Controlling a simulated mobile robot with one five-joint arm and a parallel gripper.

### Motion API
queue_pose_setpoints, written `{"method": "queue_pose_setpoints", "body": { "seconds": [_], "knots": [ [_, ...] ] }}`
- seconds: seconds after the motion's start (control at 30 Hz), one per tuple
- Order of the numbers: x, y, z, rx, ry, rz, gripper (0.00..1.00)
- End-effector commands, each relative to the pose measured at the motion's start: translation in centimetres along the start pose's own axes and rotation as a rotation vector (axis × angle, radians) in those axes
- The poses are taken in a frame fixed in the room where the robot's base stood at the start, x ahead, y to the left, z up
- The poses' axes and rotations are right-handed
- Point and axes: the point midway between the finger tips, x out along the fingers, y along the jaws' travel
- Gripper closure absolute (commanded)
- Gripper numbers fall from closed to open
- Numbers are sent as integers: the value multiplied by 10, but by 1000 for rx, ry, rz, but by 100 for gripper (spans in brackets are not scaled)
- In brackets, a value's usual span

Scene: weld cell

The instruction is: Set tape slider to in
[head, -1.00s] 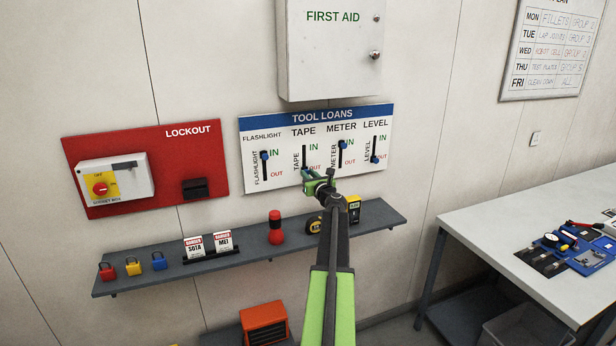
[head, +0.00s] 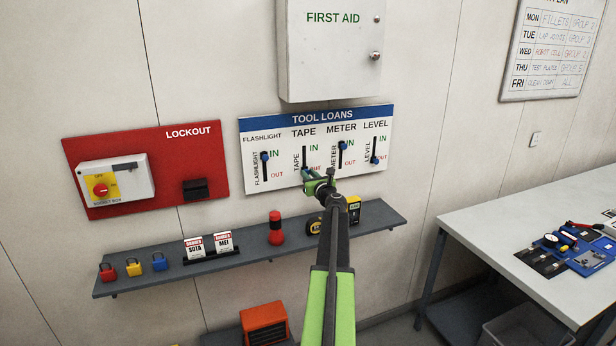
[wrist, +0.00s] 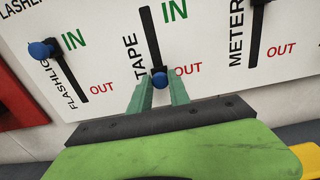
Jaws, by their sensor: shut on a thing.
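The TOOL LOANS board (head: 316,180) hangs on the wall with four labelled sliders. The tape slider's blue knob (wrist: 159,79) is at the bottom of its dark vertical slot (wrist: 150,38), beside the red OUT label. IN is printed beside the top of the slot. My gripper (wrist: 158,92) is at the board, its two green fingers on either side of the tape knob and shut on it.
The flashlight knob (head: 264,156) and meter knob (head: 343,145) are up near IN; the level knob (head: 375,160) is down. A shelf (head: 290,248) with padlocks, tags and tools runs below. A first aid cabinet (head: 331,60) hangs above. A red lockout board (head: 140,150) is left.

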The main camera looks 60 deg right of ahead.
Motion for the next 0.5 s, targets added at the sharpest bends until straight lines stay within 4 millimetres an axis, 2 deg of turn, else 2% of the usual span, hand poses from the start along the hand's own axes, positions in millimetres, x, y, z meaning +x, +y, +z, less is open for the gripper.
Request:
{"method": "queue_pose_setpoints", "body": {
  "seconds": [0.33, 0.4, 0.5],
  "knots": [
    [0, 1, 76, 0, 0, 3, 100],
    [0, 1, 87, 0, 0, 3, 100],
    [0, 1, 93, 1, 0, 3, 100]
  ]
}}
